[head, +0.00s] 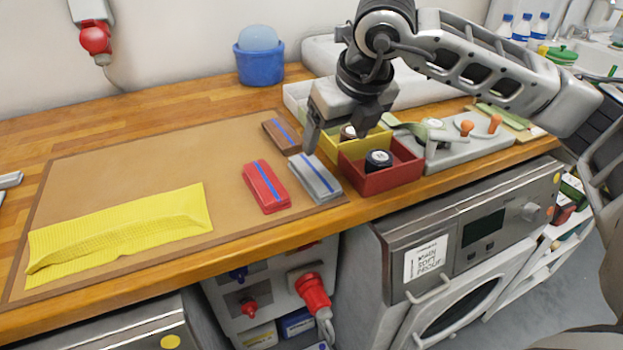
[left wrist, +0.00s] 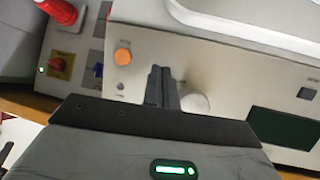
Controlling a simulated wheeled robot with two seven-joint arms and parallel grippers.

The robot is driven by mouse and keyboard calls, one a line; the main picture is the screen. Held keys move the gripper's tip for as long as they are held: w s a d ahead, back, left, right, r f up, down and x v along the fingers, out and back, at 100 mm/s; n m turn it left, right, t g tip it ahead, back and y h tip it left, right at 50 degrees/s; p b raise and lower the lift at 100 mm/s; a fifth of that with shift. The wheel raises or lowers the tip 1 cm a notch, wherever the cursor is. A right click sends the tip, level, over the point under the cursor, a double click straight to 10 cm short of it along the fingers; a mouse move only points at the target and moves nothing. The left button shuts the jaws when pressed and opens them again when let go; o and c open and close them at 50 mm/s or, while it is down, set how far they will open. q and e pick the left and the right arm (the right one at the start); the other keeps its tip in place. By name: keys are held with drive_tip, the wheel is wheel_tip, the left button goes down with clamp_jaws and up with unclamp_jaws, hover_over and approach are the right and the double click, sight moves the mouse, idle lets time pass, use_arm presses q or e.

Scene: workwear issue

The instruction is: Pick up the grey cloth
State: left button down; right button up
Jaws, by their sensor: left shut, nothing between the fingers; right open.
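The grey cloth (head: 318,180) is folded flat with a blue stripe and lies at the right end of the brown mat (head: 140,150). My right gripper (head: 338,138) is open and points down, over the cloth's far end and the yellow bin beside it. One finger shows near the cloth's far edge; whether it touches cannot be told. My left gripper (left wrist: 161,84) is shut and empty in the left wrist view, in front of a machine's panel, away from the cloth.
A red cloth (head: 266,187) and a brown cloth (head: 282,136) lie close by the grey one. A yellow cloth (head: 120,229) is spread at left. A red bin (head: 381,180) and a yellow bin (head: 338,147) stand right of the grey cloth. A blue bucket (head: 259,66) is behind.

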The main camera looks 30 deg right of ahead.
drive_tip(key=b, duration=0.2)
hover_over(316, 175)
drive_tip(key=s, duration=0.3)
drive_tip(key=f, duration=0.6)
drive_tip(key=shift+d, duration=0.4)
drive_tip(key=x, duration=0.2)
drive_tip(key=b+x, duration=0.2)
drive_tip(key=x, duration=0.1)
drive_tip(key=shift+w+a+f, duration=0.25)
drive_tip(key=shift+w+a, duration=0.1)
drive_tip(key=shift+a, duration=0.05)
drive_tip(key=shift+r, duration=0.1)
drive_tip(key=c, duration=1.1)
